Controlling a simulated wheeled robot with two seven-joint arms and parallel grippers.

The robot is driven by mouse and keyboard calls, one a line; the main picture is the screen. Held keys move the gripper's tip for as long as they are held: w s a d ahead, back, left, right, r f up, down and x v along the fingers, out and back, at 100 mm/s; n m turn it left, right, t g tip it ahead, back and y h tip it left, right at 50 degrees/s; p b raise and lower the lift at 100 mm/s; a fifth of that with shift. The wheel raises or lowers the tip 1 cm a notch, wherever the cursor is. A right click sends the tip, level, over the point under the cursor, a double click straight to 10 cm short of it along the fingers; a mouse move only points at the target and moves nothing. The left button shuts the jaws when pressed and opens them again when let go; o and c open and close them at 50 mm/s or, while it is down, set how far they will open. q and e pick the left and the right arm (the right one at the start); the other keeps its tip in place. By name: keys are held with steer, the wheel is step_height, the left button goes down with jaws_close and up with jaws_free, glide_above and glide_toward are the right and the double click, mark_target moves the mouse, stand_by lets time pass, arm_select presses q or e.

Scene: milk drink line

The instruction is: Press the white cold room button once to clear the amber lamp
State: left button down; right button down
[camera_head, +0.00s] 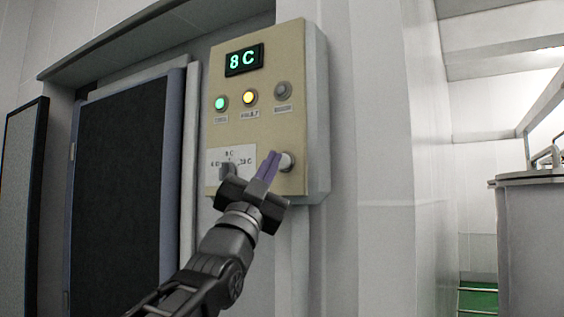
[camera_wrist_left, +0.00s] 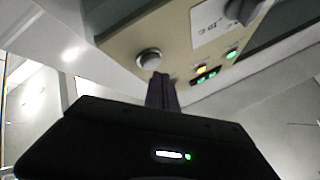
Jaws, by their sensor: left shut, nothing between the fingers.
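The white button (camera_head: 286,162) sits at the lower right of a beige control panel (camera_head: 291,119) on the wall. My left gripper (camera_head: 271,156) is shut and empty, its purple fingertips just left of the button in the head view. In the left wrist view the button (camera_wrist_left: 149,58) shows above the fingertips (camera_wrist_left: 161,78); I cannot tell whether they touch. The amber lamp (camera_head: 250,97) is lit, between a lit green lamp (camera_head: 221,102) and an unlit grey lamp (camera_head: 283,90). My right gripper is not in view.
A green display (camera_head: 244,60) at the panel's top reads 8 C. A dark knob (camera_head: 229,171) by a white label (camera_head: 219,157) is partly hidden by my gripper. A dark door (camera_head: 119,190) stands left. A steel tank (camera_head: 528,240) stands far right.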

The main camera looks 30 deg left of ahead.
arm_select(q)
steer(key=shift+w, duration=0.3)
steer(key=shift+w, duration=0.4)
stand_by(0.6)
stand_by(0.4)
steer(key=shift+s+b, duration=0.55)
steer(key=shift+s, duration=0.3)
